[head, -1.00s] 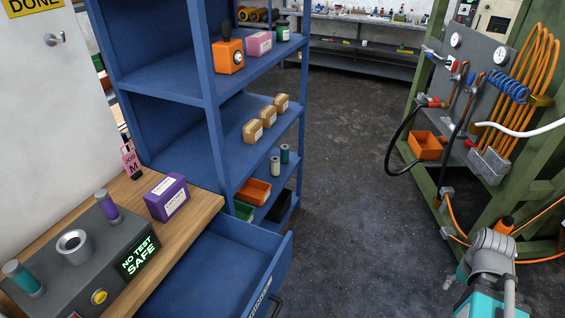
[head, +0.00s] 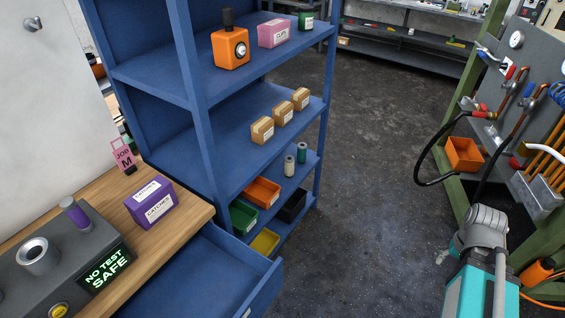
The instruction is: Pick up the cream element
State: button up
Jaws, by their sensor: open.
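A small pale cylinder (head: 289,166), which looks like the cream element, stands upright on a lower shelf of the blue rack. A teal cylinder (head: 302,153) stands just behind it and to the right. Both are small in the picture, so fine detail is hard to tell. My arm shows at the lower right, over the floor and well apart from the rack. My gripper's fingers cannot be made out in the head view.
The blue rack (head: 197,142) also holds small cartons (head: 262,130), an orange bin (head: 262,192) and a green bin (head: 243,217). An open blue drawer (head: 262,283) juts out below the wooden bench (head: 186,214). The hose stand (head: 455,110) is at the right. The floor between is clear.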

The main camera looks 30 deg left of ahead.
aim_at(288, 159)
jog(key=u, duration=0.3)
jog(key=i, duration=1.5)
jog(key=u, duration=0.35)
